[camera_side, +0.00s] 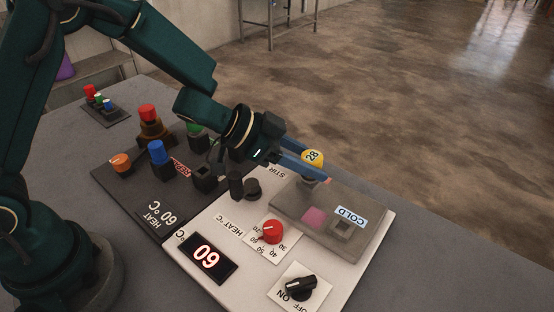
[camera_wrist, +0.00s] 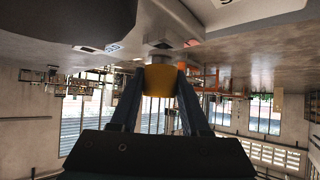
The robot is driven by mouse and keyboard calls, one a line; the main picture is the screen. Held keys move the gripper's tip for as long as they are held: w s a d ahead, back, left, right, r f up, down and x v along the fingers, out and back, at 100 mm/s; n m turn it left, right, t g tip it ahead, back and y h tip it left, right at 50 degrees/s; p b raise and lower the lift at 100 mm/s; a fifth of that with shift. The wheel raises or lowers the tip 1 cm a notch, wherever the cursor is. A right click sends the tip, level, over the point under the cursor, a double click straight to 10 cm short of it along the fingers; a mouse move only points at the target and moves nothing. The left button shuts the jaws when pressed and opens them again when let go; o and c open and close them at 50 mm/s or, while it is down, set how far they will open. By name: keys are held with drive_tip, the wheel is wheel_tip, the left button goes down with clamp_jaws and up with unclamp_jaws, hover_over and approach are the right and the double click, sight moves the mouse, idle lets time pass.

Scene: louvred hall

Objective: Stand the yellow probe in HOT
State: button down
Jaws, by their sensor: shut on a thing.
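The yellow probe (camera_side: 313,157) shows a round head marked 28 in the side view. My gripper (camera_side: 318,170) is shut on this head, with one blue finger on each side. The probe is over the far end of the grey plate (camera_side: 290,207). Its lower part is mostly hidden by a finger, so I cannot tell whether it is seated. The socket labelled COLD (camera_side: 342,229) is empty at the near right of the plate. No HOT label is readable. In the wrist view the yellow head (camera_wrist: 159,80) sits between the fingers, with a grey socket-like block (camera_wrist: 159,48) beyond it.
A pink square (camera_side: 314,217) lies on the plate. The white panel has a red heat dial (camera_side: 271,232), a display reading 60 (camera_side: 207,257) and a black ON knob (camera_side: 300,284). Several coloured knobs stand on the dark panel (camera_side: 122,185) to the left.

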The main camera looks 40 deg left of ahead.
drive_tip(key=shift+f, duration=0.2)
drive_tip(key=shift+c, duration=1.5)
unclamp_jaws()
drive_tip(key=shift+s+a+r, duration=0.25)
drive_tip(key=shift+r, duration=0.5)
drive_tip(key=shift+s+a+r, duration=0.3)
drive_tip(key=shift+r, duration=0.45)
drive_tip(key=shift+s+a+r, duration=0.25)
drive_tip(key=shift+r, duration=0.5)
drive_tip(key=shift+v, duration=2.65)
